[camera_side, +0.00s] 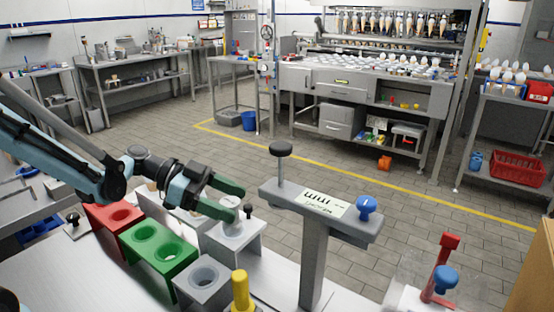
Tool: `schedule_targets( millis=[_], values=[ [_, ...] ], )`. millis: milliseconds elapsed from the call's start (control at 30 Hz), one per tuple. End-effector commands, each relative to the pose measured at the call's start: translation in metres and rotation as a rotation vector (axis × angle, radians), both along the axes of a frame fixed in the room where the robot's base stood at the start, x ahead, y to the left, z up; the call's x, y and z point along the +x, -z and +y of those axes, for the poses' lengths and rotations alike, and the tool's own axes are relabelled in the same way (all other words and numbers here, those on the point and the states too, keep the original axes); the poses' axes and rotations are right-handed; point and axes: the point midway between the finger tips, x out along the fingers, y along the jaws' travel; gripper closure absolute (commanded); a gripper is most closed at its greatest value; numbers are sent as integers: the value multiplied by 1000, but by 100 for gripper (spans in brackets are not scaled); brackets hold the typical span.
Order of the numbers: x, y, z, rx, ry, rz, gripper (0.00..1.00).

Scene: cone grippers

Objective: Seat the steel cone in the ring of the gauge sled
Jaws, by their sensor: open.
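My gripper (241,196) has green fingers, spread apart, over a light grey block (247,244). I cannot make out a steel cone for certain; the fingers hide part of the block's top. A small dark knob (248,208) shows just beyond the fingertips. A grey T-shaped stand (312,255) with a marked label (324,203) rises to the right of the gripper, apart from it. I cannot tell which part is the gauge sled or its ring. A grey block (203,293) with a round hole stands in front, its hole looking empty.
A red block (99,214) and a green block (160,263) with round holes stand left of the grey one. A yellow peg (240,290) stands at the front. The stand carries a black knob (281,149) and a blue knob (366,205). A red post (443,262) is at right.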

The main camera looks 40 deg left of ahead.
Motion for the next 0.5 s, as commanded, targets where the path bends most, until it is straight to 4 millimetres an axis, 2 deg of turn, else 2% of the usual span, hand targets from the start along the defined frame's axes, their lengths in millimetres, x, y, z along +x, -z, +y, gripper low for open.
schedule_targets(
  millis=[500],
  values=[
    [-39, -36, 78, -1, -4, 0, 27]
  ],
)
